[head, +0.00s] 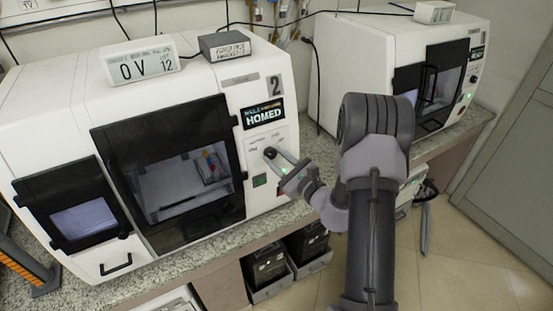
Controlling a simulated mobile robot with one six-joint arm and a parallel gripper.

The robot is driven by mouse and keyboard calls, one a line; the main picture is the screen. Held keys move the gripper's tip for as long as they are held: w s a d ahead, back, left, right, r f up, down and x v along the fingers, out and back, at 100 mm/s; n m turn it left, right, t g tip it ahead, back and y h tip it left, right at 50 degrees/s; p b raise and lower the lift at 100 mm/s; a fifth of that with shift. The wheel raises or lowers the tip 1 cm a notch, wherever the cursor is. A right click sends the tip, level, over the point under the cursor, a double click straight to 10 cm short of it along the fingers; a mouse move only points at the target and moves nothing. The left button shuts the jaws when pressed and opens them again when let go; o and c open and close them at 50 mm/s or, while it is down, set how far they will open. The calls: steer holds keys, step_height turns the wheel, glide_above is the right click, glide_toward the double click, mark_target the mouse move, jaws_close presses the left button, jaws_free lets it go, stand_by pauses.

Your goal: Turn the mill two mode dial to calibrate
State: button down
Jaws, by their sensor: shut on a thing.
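Mill two is the white machine (90,75) with a "2" plate and a display (264,115) reading "HOMED". Its mode dial (269,153) is a small dark knob on the right-hand front panel, below the display. My gripper (278,161) reaches in from the right and is shut on the dial. The fingers partly cover the dial and the panel around it. The labels by the dial are too small to read, and I cannot tell which mode it points to. A green light shows just beside the fingers.
A sign reading "OV 12" (140,63) and a grey box (224,45) stand on top. A second white mill (365,50) stands to the right on the granite counter (215,250). The floor (470,270) at right is clear.

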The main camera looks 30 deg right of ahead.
steer(key=m+h, duration=0.1)
steer(key=m, duration=0.2)
steer(key=m+t+h, duration=0.1)
steer(key=m, duration=0.2)
steer(key=shift+a, duration=0.15)
steer(key=shift+f+m, duration=0.1)
steer(key=shift+m, duration=0.4)
steer(key=c, duration=1)
jaws_free()
steer(key=s, duration=0.5)
steer(key=s+d+f+b, duration=0.1)
steer(key=s, duration=1.1)
steer(key=shift+s+d+f, duration=0.2)
steer(key=shift+d+f, duration=0.05)
